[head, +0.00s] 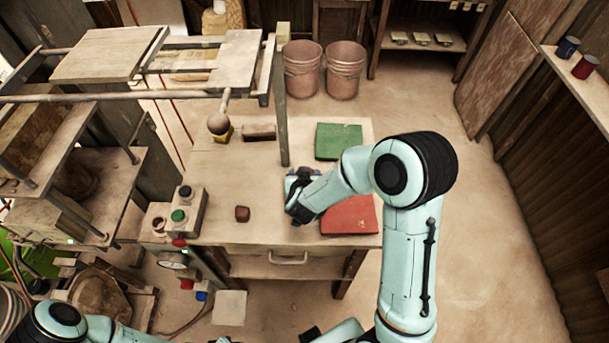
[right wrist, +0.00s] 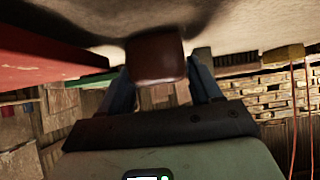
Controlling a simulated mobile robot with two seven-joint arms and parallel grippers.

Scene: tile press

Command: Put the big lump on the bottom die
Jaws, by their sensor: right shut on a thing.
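A reddish-brown lump (right wrist: 155,58) sits between the two fingers of my right gripper (right wrist: 160,82) in the right wrist view. The gripper is shut on it, close to the tabletop; I cannot tell whether the lump touches the table. In the head view my right gripper (head: 299,182) is low over the table, left of the red board, and the held lump is mostly hidden. A smaller dark red lump (head: 242,213) lies on the table to its left. The press stands at the left; I cannot make out its bottom die clearly. My left gripper is out of view.
The table (head: 215,160) carries a green board (head: 338,141), a red board (head: 350,216) and a control box (head: 188,210) with a green button. A round-knobbed tool (head: 219,124) stands near the press post (head: 281,110). Two buckets (head: 303,70) stand behind.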

